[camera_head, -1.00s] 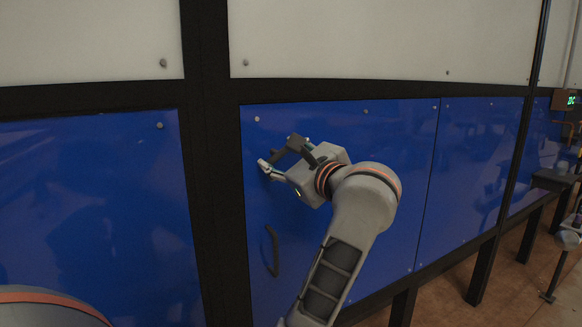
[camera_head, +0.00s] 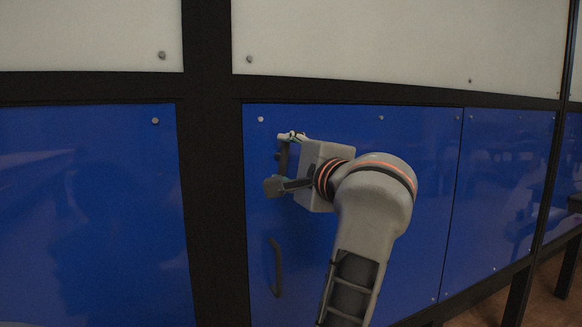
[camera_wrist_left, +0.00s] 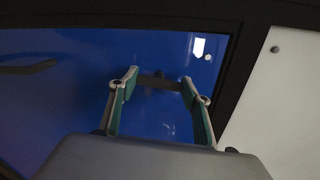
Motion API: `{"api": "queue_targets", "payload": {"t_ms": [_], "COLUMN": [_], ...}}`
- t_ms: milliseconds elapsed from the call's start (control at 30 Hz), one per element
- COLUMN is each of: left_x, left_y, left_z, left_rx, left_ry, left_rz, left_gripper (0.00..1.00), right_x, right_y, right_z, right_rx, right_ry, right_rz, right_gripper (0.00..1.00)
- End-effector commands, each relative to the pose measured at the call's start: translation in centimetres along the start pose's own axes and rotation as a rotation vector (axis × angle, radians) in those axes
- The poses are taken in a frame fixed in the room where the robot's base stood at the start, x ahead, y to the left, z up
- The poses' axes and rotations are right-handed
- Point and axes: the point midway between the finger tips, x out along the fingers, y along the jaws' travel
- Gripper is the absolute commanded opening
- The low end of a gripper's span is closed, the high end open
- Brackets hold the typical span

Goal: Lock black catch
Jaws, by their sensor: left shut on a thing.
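The black catch (camera_head: 283,158) is a short dark bar near the upper left corner of a blue door panel (camera_head: 345,250). It now looks nearly upright in the head view. My left gripper (camera_head: 281,162) is shut on it, one finger at its upper end and one at its lower end. In the left wrist view the catch (camera_wrist_left: 158,83) spans the gap between the fingertips of my left gripper (camera_wrist_left: 160,82). Whether it is locked cannot be told. My right gripper is not in view.
A black curved handle (camera_head: 276,268) is on the same blue panel below the catch. A thick black frame post (camera_head: 215,200) stands just left of the panel. White panels (camera_head: 400,40) are above, and another blue panel (camera_head: 500,190) is to the right.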

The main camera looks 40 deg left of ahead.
Motion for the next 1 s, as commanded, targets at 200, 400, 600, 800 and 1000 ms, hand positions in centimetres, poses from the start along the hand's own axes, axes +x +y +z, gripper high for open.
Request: {"api": "queue_targets", "payload": {"t_ms": [200,400,600,800,1000], "left_x": [0.1,0.0,0.0,0.0,0.0], "left_y": [0.1,0.0,-0.1,-0.1,-0.1], "left_z": [0.0,0.1,0.1,0.1,0.1], "left_rx": [-0.088,-0.125,-0.132,-0.131,-0.131], "left_ry": [-0.001,-0.001,-0.001,-0.001,-0.001], "left_rz": [0.000,-0.001,-0.001,-0.001,-0.001], "left_gripper": [0.09,0.09,0.09,0.09,0.65], "right_x": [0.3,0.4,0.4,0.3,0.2], "right_y": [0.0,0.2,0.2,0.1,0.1], "right_z": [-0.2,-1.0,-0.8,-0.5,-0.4], "right_rx": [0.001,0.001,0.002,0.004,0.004], "right_ry": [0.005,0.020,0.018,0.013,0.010], "right_rz": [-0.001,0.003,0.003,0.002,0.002], "right_gripper": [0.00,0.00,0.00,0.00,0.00]}}
